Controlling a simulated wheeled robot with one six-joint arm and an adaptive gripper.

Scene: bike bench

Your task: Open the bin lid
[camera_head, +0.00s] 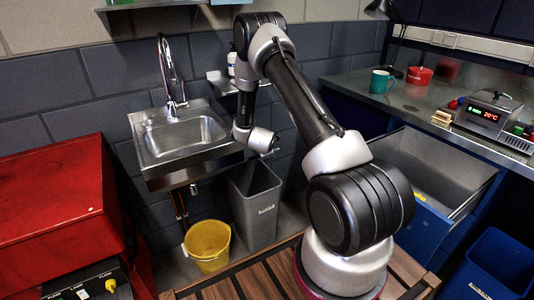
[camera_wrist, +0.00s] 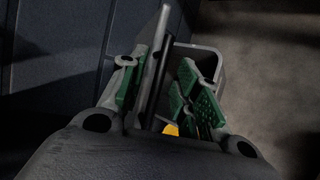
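The tall grey bin (camera_head: 257,208) stands on the floor right of the sink. Its top looks open and dark inside in the head view. In the wrist view the bin's grey rim (camera_wrist: 207,52) shows beyond my fingers. A thin, flat grey panel, apparently the bin lid (camera_wrist: 153,75), is seen nearly edge-on and steeply raised. It lies between my green-padded fingers, close to the left pad; I cannot tell if they touch. My gripper (camera_wrist: 165,60) is open, with a clear gap to the right pad. In the head view my arm's end is above the bin and the fingers are hard to make out.
A yellow bucket (camera_head: 207,245) stands left of the bin and the sink (camera_head: 185,138) is above left. A red cabinet (camera_head: 55,215) fills the left side. A blue drawer (camera_head: 430,180) stands open at the right, near a blue bin (camera_head: 503,265). The wall is close behind.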

